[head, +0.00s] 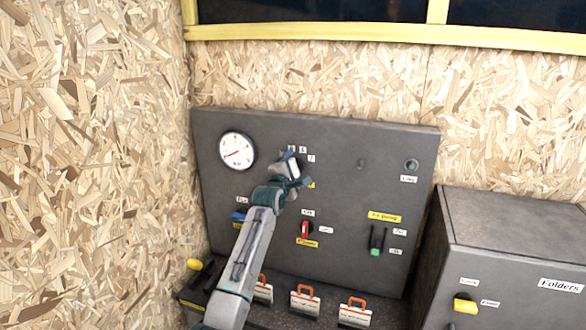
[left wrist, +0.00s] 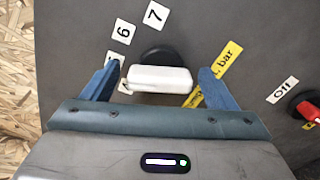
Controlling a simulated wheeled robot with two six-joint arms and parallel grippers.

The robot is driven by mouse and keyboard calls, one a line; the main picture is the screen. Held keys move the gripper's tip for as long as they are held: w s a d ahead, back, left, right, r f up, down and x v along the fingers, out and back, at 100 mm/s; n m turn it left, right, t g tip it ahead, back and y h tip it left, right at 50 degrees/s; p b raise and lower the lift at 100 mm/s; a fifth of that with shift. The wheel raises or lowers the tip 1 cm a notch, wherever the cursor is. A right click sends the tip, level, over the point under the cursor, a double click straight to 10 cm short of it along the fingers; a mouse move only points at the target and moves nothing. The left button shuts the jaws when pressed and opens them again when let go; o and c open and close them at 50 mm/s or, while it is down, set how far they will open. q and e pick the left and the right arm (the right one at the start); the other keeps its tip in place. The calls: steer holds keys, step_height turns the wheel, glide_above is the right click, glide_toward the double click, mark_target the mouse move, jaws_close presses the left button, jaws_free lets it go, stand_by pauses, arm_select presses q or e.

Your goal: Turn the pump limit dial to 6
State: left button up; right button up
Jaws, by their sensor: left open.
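The dial (left wrist: 158,79) shows in the left wrist view as a dark round base with a white bar handle lying crosswise. Number plates 6 (left wrist: 121,33) and 7 (left wrist: 155,14) stand at its upper left, and another plate is partly hidden by a finger. A yellow label (left wrist: 227,60) ending in "bar" is at its right. My left gripper (left wrist: 161,70) is open, one blue finger on each side of the handle, with gaps visible. In the head view my left gripper (head: 291,170) is at the panel and covers most of the dial. My right gripper is not in view.
The grey panel (head: 340,140) also carries a round gauge (head: 237,151), a red switch (head: 305,231) below the gripper and a green-ended lever (head: 375,250) at right. Orange-handled clips (head: 305,300) stand below. A grey cabinet (head: 520,225) is at right.

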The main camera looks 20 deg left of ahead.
arm_select(q)
steer(key=c, duration=1)
steer(key=shift+m, duration=0.4)
steer(key=m+b, duration=0.1)
steer(key=m, duration=0.1)
steer(key=shift+f+m, duration=0.1)
steer(key=shift+m, duration=0.3)
steer(key=shift+d+m+b, duration=0.1)
steer(key=shift+m+b, duration=0.55)
steer(key=shift+m, duration=1.35)
steer(key=o, duration=1)
